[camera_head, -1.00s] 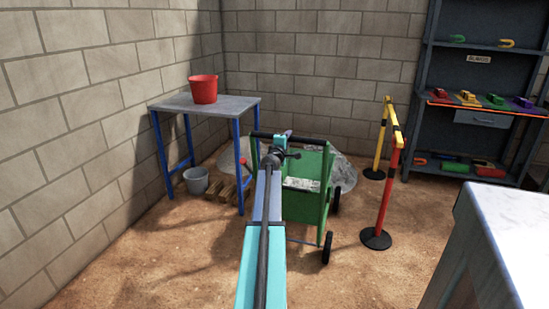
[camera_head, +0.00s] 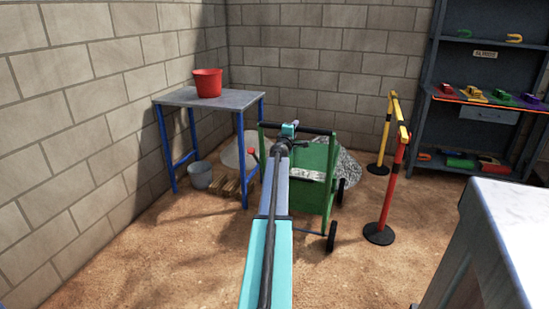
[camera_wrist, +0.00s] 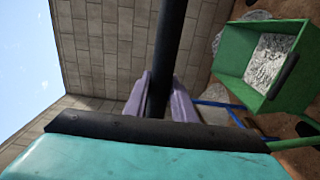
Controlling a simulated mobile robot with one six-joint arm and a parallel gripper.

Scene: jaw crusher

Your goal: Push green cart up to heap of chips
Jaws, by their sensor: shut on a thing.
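The green cart (camera_head: 310,190) stands on the dirt floor in the middle of the head view, with black wheels and a black handle bar across its near top. Grey chips lie in its tray, which shows in the wrist view (camera_wrist: 262,85). I cannot tell whether cart and heap touch.
A table (camera_head: 235,98) with a red bucket (camera_head: 208,83) stands left. A grey bucket (camera_head: 200,175) and wood pieces are beneath it. A red and yellow barrier (camera_head: 392,180) stands close right of the cart. Shelves (camera_head: 480,95) are behind it; a pale-topped bench (camera_head: 505,230) is front right.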

